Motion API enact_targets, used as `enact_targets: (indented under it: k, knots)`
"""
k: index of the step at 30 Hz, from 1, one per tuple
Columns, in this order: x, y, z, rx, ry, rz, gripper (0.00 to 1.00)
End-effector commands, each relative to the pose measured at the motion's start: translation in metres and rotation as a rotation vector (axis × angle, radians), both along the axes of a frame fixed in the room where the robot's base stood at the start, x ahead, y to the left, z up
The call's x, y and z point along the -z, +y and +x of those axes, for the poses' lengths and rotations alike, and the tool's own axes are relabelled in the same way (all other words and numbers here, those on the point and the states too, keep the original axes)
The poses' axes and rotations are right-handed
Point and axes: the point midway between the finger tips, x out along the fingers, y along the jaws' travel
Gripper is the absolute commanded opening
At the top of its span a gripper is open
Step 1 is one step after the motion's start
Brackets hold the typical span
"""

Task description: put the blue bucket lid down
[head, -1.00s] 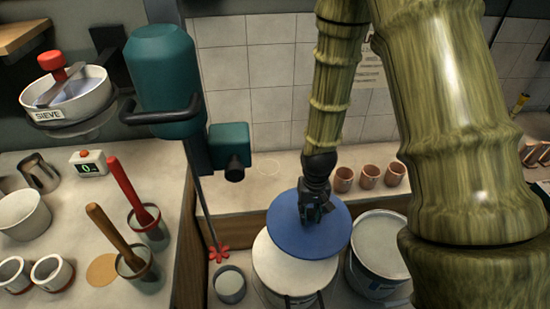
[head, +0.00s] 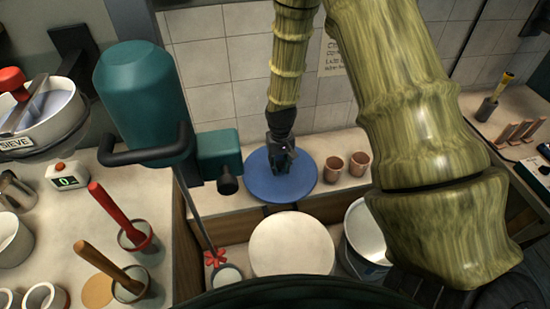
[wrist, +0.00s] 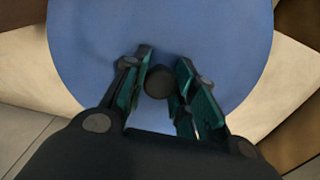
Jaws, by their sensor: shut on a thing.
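The blue bucket lid (head: 262,184) is a flat round disc at the back ledge, left of the copper-coloured cups; it also shows in the wrist view (wrist: 90,45). My gripper (head: 281,160) points down at the lid's middle. In the wrist view its two fingers (wrist: 163,68) are shut on the dark knob (wrist: 157,84) of the lid. The lid looks level. It is over or on the ledge; I cannot tell whether its underside touches. The white-topped bucket (head: 291,246) stands in front of it, uncovered by the lid.
Two cups (head: 334,167) stand close to the lid's right edge. Another bucket (head: 366,236) is at the right, partly behind my arm. The teal mixer (head: 150,105) and its shaft stand at the left. The ledge (head: 228,212) is bare at the lid's front left.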

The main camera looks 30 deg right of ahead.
Motion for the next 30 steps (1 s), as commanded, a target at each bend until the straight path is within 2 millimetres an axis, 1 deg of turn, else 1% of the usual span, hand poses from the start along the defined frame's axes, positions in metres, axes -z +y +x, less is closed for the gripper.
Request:
enact_targets:
  k: [1,3,6,11,14,24,30]
  knots:
    - [-0.002,-0.002,0.011,-0.001,0.0,0.0,0.0]
    - [0.0,-0.004,0.022,-0.001,-0.001,0.0,0.0]
    - [0.002,-0.005,0.034,-0.001,0.0,0.0,0.0]
    - [0.003,-0.007,0.042,-0.001,0.0,0.0,0.0]
    - [0.003,-0.008,0.051,-0.001,0.0,0.0,0.0]
    - [0.034,-0.008,0.05,-0.001,0.002,0.001,0.0]
    - [0.04,-0.008,0.05,-0.001,-0.001,0.0,0.0]
